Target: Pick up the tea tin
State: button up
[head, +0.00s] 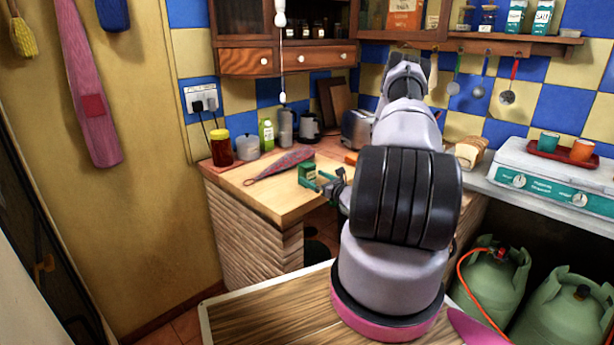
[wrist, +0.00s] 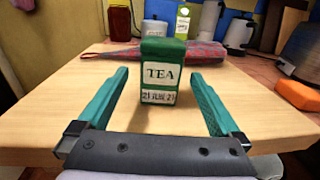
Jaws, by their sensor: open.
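The tea tin (wrist: 161,72) is a green box with a cream "TEA" label, upright on the wooden counter top (wrist: 60,100). In the wrist view it stands between and a little beyond the fingertips of my gripper (wrist: 160,80), whose two green fingers are spread wide. Neither finger touches it. In the head view the tea tin (head: 306,173) stands near the counter's right side, with my gripper (head: 322,182) close by it. My arm hides part of the counter there.
A folded patterned cloth-like item (wrist: 125,55) lies behind the tin. An orange-red block (wrist: 297,93) lies right of the tin.

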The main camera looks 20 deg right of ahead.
aim_at(312, 174)
jog(key=x, duration=0.4)
jog(key=shift+w+r, duration=0.2)
jog(key=shift+w, duration=0.1)
jog(key=shift+c, duration=0.3)
jog(key=c, duration=1.4)
jog(key=shift+r, duration=0.1)
jog(key=shift+c, duration=0.2)
